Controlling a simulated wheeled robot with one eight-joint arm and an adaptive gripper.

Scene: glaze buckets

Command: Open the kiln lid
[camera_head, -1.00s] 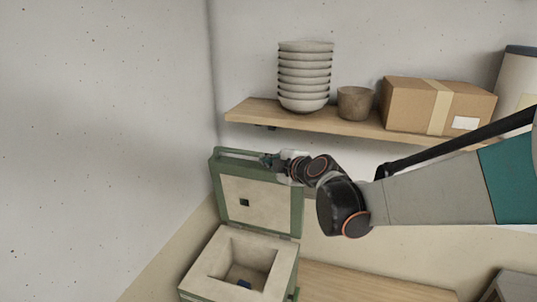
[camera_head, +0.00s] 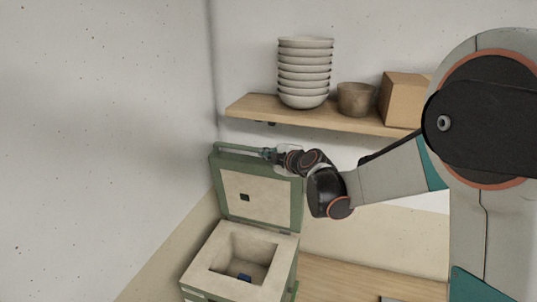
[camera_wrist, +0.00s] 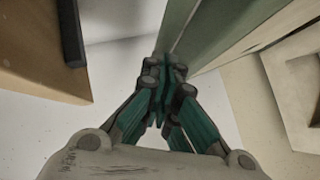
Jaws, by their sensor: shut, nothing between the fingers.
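The green kiln (camera_head: 283,270) stands at the lower middle of the head view. Its lid (camera_head: 226,189) is raised and stands upright at the back, with the pale lining facing out and the chamber (camera_head: 254,251) open below. A small blue thing (camera_head: 244,277) lies in the chamber. My gripper (camera_head: 268,154) is at the lid's top edge, by the bar handle (camera_head: 236,149). In the wrist view my gripper (camera_wrist: 162,75) has its fingers together, close to the green lid edge (camera_wrist: 215,35). Whether the fingers touch the lid is unclear.
A wooden shelf (camera_head: 250,107) above the kiln holds stacked bowls (camera_head: 305,75), a brown pot (camera_head: 355,99) and a cardboard box (camera_head: 402,101). A wooden surface (camera_head: 350,280) lies right of the kiln. Walls stand close behind and left.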

